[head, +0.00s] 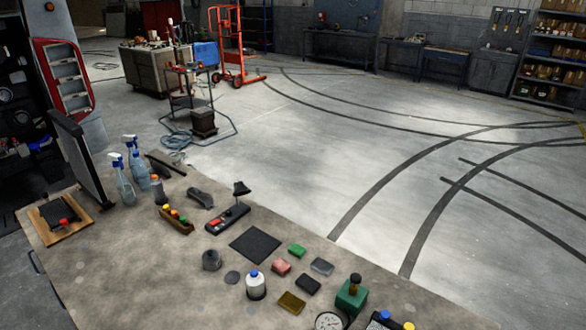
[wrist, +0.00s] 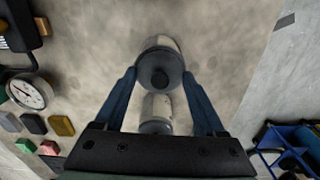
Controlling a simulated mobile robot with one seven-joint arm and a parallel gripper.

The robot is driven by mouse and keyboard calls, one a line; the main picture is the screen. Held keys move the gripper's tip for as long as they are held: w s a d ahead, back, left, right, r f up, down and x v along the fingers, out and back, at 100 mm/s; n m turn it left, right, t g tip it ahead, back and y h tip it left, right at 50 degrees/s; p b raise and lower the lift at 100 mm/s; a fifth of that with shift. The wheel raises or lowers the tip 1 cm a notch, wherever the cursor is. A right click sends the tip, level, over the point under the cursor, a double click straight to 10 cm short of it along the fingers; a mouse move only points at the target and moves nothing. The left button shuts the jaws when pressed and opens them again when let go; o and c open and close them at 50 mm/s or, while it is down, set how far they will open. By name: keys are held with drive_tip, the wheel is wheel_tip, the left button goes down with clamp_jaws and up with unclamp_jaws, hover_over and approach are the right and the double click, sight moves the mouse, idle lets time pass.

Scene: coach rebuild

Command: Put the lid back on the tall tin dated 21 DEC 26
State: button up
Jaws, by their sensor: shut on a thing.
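In the wrist view my gripper (wrist: 160,78) has its two blue fingers on either side of a round grey lid (wrist: 146,68) with a dark knob, and is shut on it. A pale tin body (wrist: 158,42) shows just past the lid, lined up with it. I cannot tell whether the lid rests on this tin or is held above it. A second pale tin (wrist: 157,106) with a grey top stands nearer, between the fingers and the gripper's palm. No date is readable on either tin. My gripper and these tins are not in the head view.
A round gauge (wrist: 27,91) and several small coloured blocks (wrist: 62,126) lie left of the gripper. The bench edge runs along the right, with a blue frame (wrist: 290,145) beyond it.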

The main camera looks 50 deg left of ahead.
idle(0.3)
drive_tip(key=o, duration=1.3)
wheel_tip(320, 180, up, 3)
drive_tip(key=p, duration=0.2)
drive_tip(key=shift+f+p, duration=0.2)
drive_tip(key=shift+p, duration=0.1)
drive_tip(key=shift+r, duration=2.2)
clamp_jaws()
